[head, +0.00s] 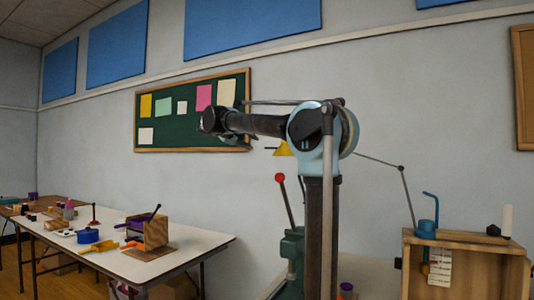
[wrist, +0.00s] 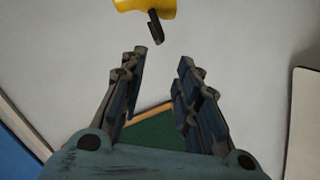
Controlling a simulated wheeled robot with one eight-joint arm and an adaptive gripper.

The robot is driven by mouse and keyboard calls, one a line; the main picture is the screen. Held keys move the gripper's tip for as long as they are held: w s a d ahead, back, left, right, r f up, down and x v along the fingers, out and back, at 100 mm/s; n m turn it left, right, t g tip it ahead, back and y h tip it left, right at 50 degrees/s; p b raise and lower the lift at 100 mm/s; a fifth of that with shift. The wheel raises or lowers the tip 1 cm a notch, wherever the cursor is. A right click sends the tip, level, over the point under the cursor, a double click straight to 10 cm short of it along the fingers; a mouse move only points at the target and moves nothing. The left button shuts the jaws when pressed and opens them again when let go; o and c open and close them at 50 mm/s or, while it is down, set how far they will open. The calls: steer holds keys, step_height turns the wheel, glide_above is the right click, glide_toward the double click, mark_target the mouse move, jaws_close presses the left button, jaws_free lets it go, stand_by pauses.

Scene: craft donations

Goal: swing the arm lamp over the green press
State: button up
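The arm lamp has a yellow shade (head: 283,149) with a short dark handle. Its thin jointed arm (head: 404,182) runs from a blue base on the wooden box, and its middle stretch passes behind my arm. The green press (head: 291,246), with a red-knobbed lever, stands below the shade in the head view; the depth between them is unclear. In the wrist view the yellow shade (wrist: 147,6) and dark handle (wrist: 155,27) are at the top edge, beyond my fingertips. My gripper (wrist: 163,58) is open and empty, apart from the handle.
A wooden box (head: 462,263) at the right carries the lamp base, a blue hook and a white cylinder. A white table (head: 203,240) at the left holds several craft tools. A green pinboard (head: 173,108) hangs on the wall behind. My own arm hides part of the middle.

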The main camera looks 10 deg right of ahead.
mark_target(268, 148)
steer(key=x, duration=1.5)
steer(key=shift+d, duration=0.1)
steer(key=shift+c, duration=0.4)
steer(key=shift+r, duration=0.1)
jaws_close()
